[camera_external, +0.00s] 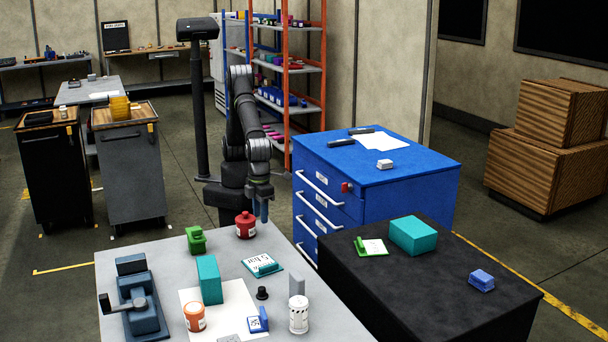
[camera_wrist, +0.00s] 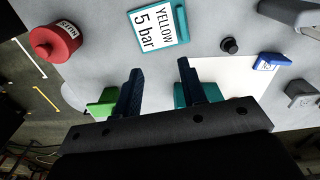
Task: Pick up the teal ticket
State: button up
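The teal ticket (camera_external: 262,265), a flat teal piece with a white label, lies on the grey table (camera_external: 130,252) towards its back right. In the wrist view the ticket (camera_wrist: 158,27) reads "YELLOW 5 bar" and lies ahead of the fingertips, near the top of the picture. My gripper (camera_external: 262,208) points down above the table's back edge, beyond the ticket and close to a red pot (camera_external: 245,226). In the wrist view my gripper (camera_wrist: 159,66) has its two dark fingers apart, with only grey table showing between them. It is not touching the ticket.
A black knob (camera_external: 262,293) stands just in front of the ticket. A green block (camera_external: 195,240), a tall teal block (camera_external: 209,280), an orange jar (camera_external: 194,317), a white canister (camera_external: 299,315) and a blue tag (camera_external: 258,320) stand around. A black table (camera_external: 400,290) adjoins at right.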

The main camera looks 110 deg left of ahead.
jog(key=w+n+g+h, duration=0.1)
jog(key=w+n, duration=0.2)
jog(key=n, duration=1)
jog(key=n+g+h, duration=0.2)
jog(key=n, duration=2.1)
send_over(271, 264)
jog(key=w+a, duration=0.1)
jog(key=w, duration=0.1)
jog(key=f, duration=1.1)
jog(key=shift+s+a+f, duration=0.1)
jog(key=shift+s+f, duration=0.15)
jog(key=shift+f, duration=0.15)
jog(key=shift+x, duration=2.65)
jog(key=shift+a, duration=0.1)
grip_shut()
